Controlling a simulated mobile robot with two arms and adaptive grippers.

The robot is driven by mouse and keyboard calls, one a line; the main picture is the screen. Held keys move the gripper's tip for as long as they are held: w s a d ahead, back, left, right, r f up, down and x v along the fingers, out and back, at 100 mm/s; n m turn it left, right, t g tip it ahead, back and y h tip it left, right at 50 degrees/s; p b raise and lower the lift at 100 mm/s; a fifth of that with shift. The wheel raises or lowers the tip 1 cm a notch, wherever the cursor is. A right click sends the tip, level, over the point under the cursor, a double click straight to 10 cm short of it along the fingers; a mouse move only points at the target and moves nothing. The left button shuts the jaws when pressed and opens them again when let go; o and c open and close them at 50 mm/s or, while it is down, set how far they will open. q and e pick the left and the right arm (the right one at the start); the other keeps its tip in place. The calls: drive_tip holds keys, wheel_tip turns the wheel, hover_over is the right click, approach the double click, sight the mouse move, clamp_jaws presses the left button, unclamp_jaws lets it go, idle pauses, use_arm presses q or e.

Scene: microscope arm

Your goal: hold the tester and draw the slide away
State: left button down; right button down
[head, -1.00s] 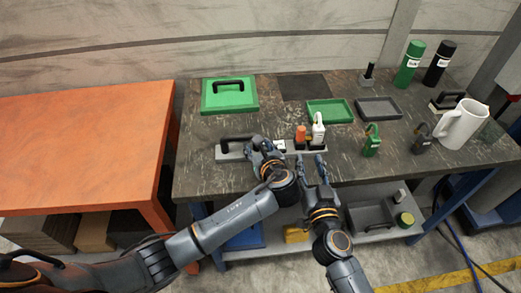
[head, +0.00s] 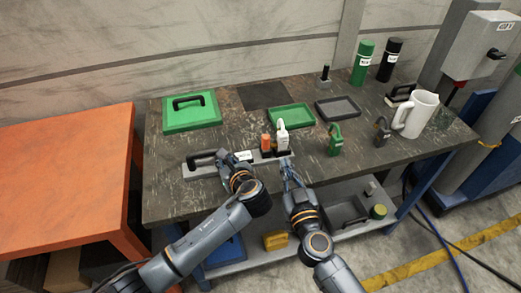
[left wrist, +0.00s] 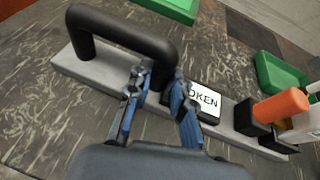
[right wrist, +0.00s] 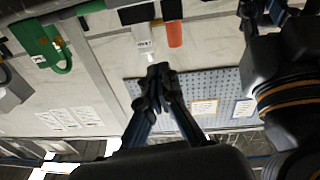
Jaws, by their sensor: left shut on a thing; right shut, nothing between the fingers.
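The tester is a grey bar (head: 205,172) on the table, with a black handle (head: 205,156) at its left, a white label reading "OKEN" (left wrist: 205,101), and black sockets at its right. An orange piece (head: 266,141) and a white piece with a loop top (head: 282,136) stand upright in the sockets. I cannot tell which part is the slide. My left gripper (head: 234,160) is shut on the handle's right leg, as the left wrist view (left wrist: 160,92) shows. My right gripper (head: 287,166) is shut and empty, just in front of the tester's right end; its fingertips meet in the right wrist view (right wrist: 160,72).
Behind are a green lidded box (head: 192,118), a green tray (head: 290,109) and a grey tray (head: 338,101). To the right stand a green tag-like piece (head: 335,147), a dark one (head: 382,138) and a white mug (head: 415,120). An orange table (head: 60,180) is at left.

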drive_tip(key=d+r+n+t+y, duration=0.1)
drive_tip(key=d+r+n+y, duration=0.2)
drive_tip(key=n, duration=0.8)
drive_tip(key=d+r+n+t+y, duration=0.1)
drive_tip(key=d+r+n+y, duration=0.2)
drive_tip(key=n, duration=0.7)
wheel_tip(320, 180, down, 7)
drive_tip(key=d+n+g+y, duration=0.2)
drive_tip(key=n+g, duration=0.7)
drive_tip(key=n, duration=1.1)
drive_tip(key=shift+s+d+r+n+y, duration=0.2)
drive_tip(key=shift+s+d+n+y, duration=0.1)
drive_tip(key=shift+n+y, duration=0.15)
drive_tip(key=shift+a, duration=0.1)
